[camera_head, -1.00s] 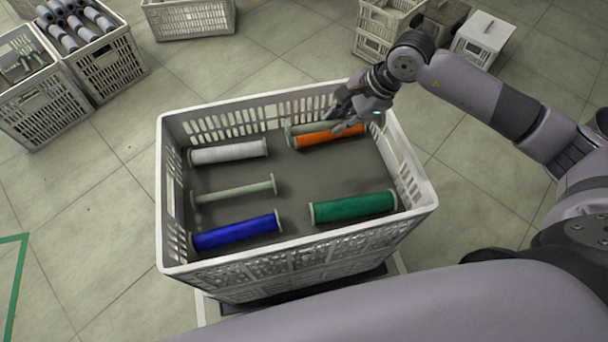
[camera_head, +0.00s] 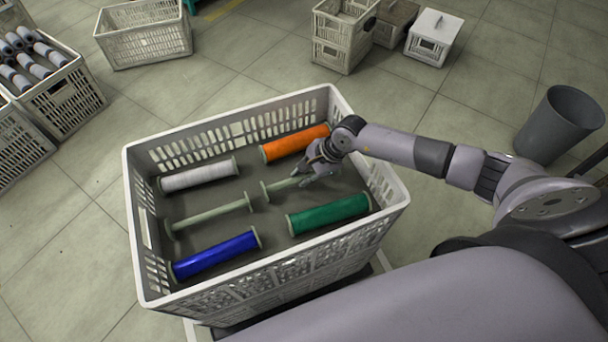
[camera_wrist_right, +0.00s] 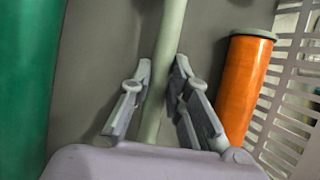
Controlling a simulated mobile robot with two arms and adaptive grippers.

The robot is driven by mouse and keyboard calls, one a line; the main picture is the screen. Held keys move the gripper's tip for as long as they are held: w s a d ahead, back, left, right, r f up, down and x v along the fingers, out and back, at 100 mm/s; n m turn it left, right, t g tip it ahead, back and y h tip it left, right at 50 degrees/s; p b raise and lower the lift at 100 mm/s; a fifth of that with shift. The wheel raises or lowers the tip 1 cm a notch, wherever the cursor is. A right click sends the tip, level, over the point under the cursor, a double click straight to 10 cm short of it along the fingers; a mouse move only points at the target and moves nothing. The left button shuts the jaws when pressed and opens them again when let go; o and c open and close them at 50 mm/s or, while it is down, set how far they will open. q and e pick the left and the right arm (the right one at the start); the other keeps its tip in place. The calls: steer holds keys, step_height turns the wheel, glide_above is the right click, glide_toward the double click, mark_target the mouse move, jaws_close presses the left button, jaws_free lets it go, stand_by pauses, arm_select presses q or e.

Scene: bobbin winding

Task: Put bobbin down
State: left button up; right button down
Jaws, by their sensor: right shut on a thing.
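My right gripper (camera_head: 314,175) is inside the grey crate (camera_head: 300,262), shut on a bare pale-green bobbin (camera_head: 275,188). This bobbin lies between the orange bobbin (camera_head: 295,143) and the green bobbin (camera_head: 330,214); I cannot tell whether it touches the crate floor. In the right wrist view, the gripper's fingers (camera_wrist_right: 163,70) are on both sides of the pale bobbin's shaft (camera_wrist_right: 170,40). The orange bobbin (camera_wrist_right: 245,85) is to its right and the green one (camera_wrist_right: 25,80) to its left. My left gripper is out of view.
The crate's left half holds a white bobbin (camera_head: 198,175), another bare bobbin (camera_head: 208,214) and a blue bobbin (camera_head: 215,254). The slotted crate wall (camera_wrist_right: 290,95) is close beyond the orange bobbin. More crates (camera_head: 145,35) and a dark bin (camera_head: 558,125) stand around on the floor.

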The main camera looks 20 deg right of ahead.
steer(key=shift+f, duration=0.25)
steer(key=shift+f, duration=0.15)
steer(key=c, duration=1.5)
jaws_free()
steer(key=shift+r, duration=0.35)
steer(key=shift+d+r, duration=0.2)
steer(key=shift+r, duration=0.1)
steer(key=v, duration=1.1)
steer(key=shift+s, duration=0.15)
